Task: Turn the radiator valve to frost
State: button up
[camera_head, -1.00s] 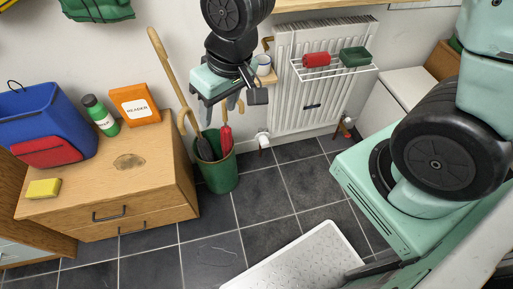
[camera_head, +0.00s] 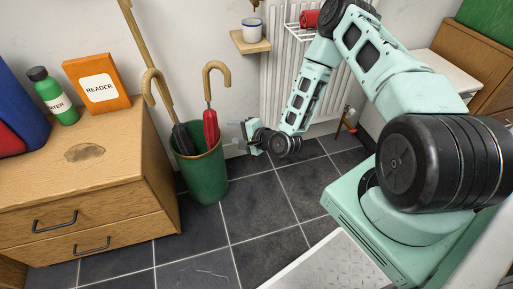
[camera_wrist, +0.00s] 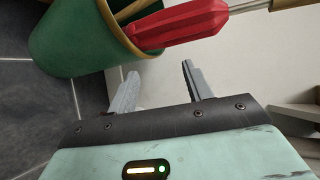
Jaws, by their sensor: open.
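The white panel radiator (camera_head: 277,85) stands against the wall, partly covered by my arm. My gripper (camera_head: 244,129) is low in front of the wall, just right of the green umbrella bin and near the radiator's lower left corner. In the wrist view my gripper (camera_wrist: 158,80) is open, with nothing seen between its two grey fingers. The valve at the radiator's lower left is not clearly visible; my gripper and arm cover that area. A small white fitting on a copper pipe (camera_head: 347,119) shows at the radiator's lower right. No dial marking can be read.
The green bin (camera_head: 205,176) holds a black and a red umbrella (camera_head: 210,128); the bin (camera_wrist: 70,45) and red umbrella (camera_wrist: 180,22) are close ahead of the fingers. A wall shelf (camera_head: 249,43) bears a mug (camera_head: 252,29). A wooden drawer cabinet (camera_head: 110,205) stands left. Tiled floor is clear in front.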

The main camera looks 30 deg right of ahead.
jog(key=s+d+f+m+t+h+b, duration=0.2)
jog(key=s+d+f+m+h+b, duration=0.25)
jog(key=f+m, duration=0.3)
jog(key=s+d+f+m+t+h+b, duration=0.2)
jog(key=s+d+f+m+h+b, duration=0.3)
jog(key=f, duration=0.4)
jog(key=shift+m+y, duration=0.35)
jog(key=shift+m, duration=0.2)
jog(key=b+x, duration=0.2)
jog(key=x, duration=0.3)
jog(key=b+x, duration=0.2)
jog(key=x, duration=0.4)
jog(key=b+x, duration=0.1)
jog(key=x, duration=0.5)
jog(key=shift+w+a+r+b, duration=0.2)
jog(key=shift+r+b, duration=0.1)
jog(key=shift+b, duration=0.1)
jog(key=shift+w+d+r, duration=0.1)
jog(key=shift+w+d, duration=0.1)
jog(key=shift+w, duration=0.45)
jog(key=c, duration=0.7)
